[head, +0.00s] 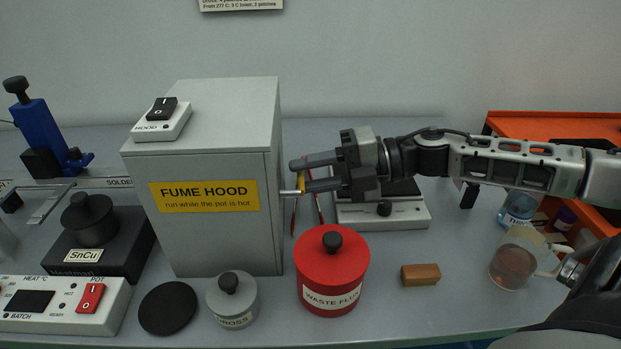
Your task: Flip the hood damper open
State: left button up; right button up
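The grey fume hood (228,236) stands left of centre with a yellow label on its front. A short metal rod (288,192) sticks out of its right side, with a yellow piece (301,183) at its outer end; this looks like the damper lever. My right gripper (298,174) comes in from the right, its two dark fingers pointing left and spaced apart. The yellow piece shows at the fingertips, overlapping the lower finger; I cannot tell whether they touch. My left gripper is not in view.
A red waste flux jar (331,284) stands below the gripper. A brown block (420,275), a glass mug (512,262) and an orange bin (540,124) are to the right. A white-based device (400,215) sits behind my gripper. A switch box (162,121) is on the hood.

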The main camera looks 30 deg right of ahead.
grip_shut()
jog(key=shift+r, duration=0.1)
